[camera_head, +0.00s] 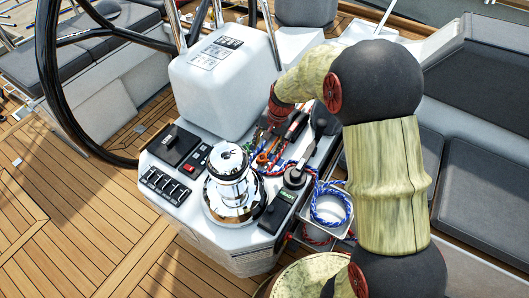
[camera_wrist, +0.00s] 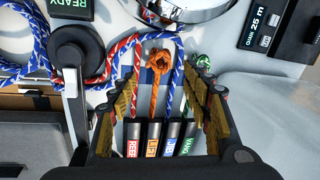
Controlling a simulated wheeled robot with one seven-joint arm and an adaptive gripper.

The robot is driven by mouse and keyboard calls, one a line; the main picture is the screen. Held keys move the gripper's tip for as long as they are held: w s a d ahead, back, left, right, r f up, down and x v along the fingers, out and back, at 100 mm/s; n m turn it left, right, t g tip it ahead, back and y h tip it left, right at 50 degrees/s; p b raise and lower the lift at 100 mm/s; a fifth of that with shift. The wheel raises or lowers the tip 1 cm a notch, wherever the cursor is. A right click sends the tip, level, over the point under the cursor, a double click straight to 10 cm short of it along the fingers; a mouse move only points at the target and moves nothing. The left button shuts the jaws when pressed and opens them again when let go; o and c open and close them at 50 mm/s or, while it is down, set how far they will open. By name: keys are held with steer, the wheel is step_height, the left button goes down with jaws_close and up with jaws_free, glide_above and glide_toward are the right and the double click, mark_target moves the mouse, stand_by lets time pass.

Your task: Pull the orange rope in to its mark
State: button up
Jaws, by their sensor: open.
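The orange rope (camera_wrist: 155,97) runs up from the orange-labelled clutch (camera_wrist: 152,139) and ends in a knotted bunch (camera_wrist: 160,61) in the wrist view. In the head view a small orange bit of it (camera_head: 262,158) shows beside the chrome winch (camera_head: 230,192). My gripper (camera_wrist: 160,85) is open, with one finger on each side of the rope in the wrist view. Nothing is clearly held. In the head view its fingers are small and hard to separate from the ropes. I cannot make out the mark on the rope.
A blue rope (camera_wrist: 176,75) and a red rope (camera_wrist: 136,60) run close beside the orange one. Several labelled clutches stand in a row. A black winch handle (camera_wrist: 72,55) lies to the left. A blue rope coil (camera_head: 330,205) sits in a tray. The steering wheel (camera_head: 48,80) stands left.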

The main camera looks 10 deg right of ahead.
steer(key=shift+s+d+r, duration=0.1)
steer(key=shift+r, duration=0.55)
steer(key=shift+s+d+r, duration=0.1)
steer(key=shift+r, duration=0.5)
steer(key=s+n+g, duration=0.1)
steer(key=s+n, duration=0.2)
steer(key=s, duration=0.4)
steer(key=s+d+r+n+t+h, duration=0.1)
steer(key=s+d+r+n+t, duration=0.2)
steer(key=s+r, duration=1.7)
step_height(320, 180, up, 3)
steer(key=shift+s+r+n+t+h, duration=0.2)
steer(key=shift+s+n+t+h, duration=0.15)
steer(key=shift+t, duration=0.85)
